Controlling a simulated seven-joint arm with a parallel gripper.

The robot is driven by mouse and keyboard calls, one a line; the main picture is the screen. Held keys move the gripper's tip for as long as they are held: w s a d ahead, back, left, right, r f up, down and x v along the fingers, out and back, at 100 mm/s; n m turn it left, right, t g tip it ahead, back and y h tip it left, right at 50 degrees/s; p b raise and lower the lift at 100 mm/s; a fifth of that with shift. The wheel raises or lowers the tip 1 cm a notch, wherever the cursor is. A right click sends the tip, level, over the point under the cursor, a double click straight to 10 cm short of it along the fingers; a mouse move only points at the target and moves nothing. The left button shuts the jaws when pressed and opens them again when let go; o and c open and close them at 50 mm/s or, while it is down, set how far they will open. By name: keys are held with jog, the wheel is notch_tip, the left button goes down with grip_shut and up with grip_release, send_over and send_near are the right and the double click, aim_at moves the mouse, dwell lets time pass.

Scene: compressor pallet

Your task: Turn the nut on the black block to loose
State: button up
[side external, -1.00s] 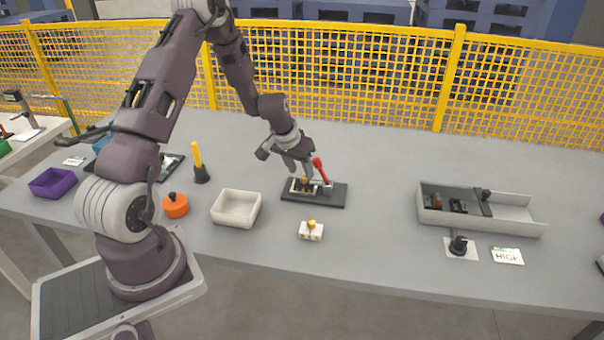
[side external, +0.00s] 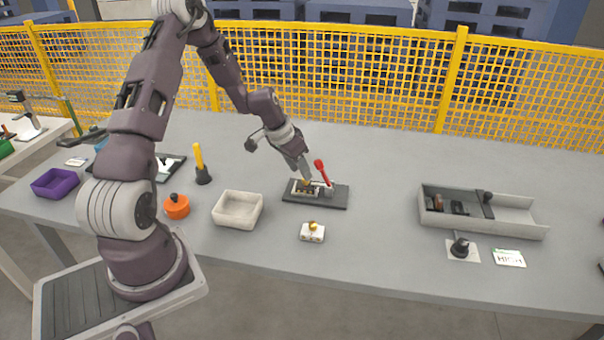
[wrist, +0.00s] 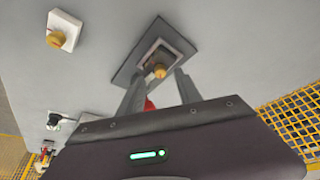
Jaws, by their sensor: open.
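The black block (wrist: 163,57) sits in a pale frame on a dark base plate (side external: 330,203). A brass nut (wrist: 160,71) stands on the block; in the side view it is small and partly hidden by my gripper. My gripper (wrist: 160,80) is open, with one finger on each side of the nut in the wrist view and nothing seen held. In the side view my gripper (side external: 305,179) reaches down at a slant to the fixture. I cannot tell whether the fingers touch the nut. A red-handled lever (side external: 322,173) stands just right of the nut.
A white block with a yellow nut (side external: 312,232) lies in front of the plate. A pale open bin (side external: 238,210) stands to the left. A long grey tray (side external: 515,216) and a black knob (side external: 459,247) beside a HIGH card (side external: 509,258) are at right. The table between is clear.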

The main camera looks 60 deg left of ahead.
aim_at(305, 187)
jog(key=x, duration=0.3)
jog(key=shift+f, duration=0.1)
grip_shut()
jog(key=n, duration=0.2)
jog(key=n+y, duration=0.1)
jog(key=shift+w+d+n+g+y, duration=0.1)
jog(key=shift+d+n+g+y, duration=0.2)
jog(key=shift+n, duration=0.1)
jog(key=shift+n+y, duration=0.5)
jog(key=shift+n, duration=1.1)
jog(key=shift+g, duration=0.3)
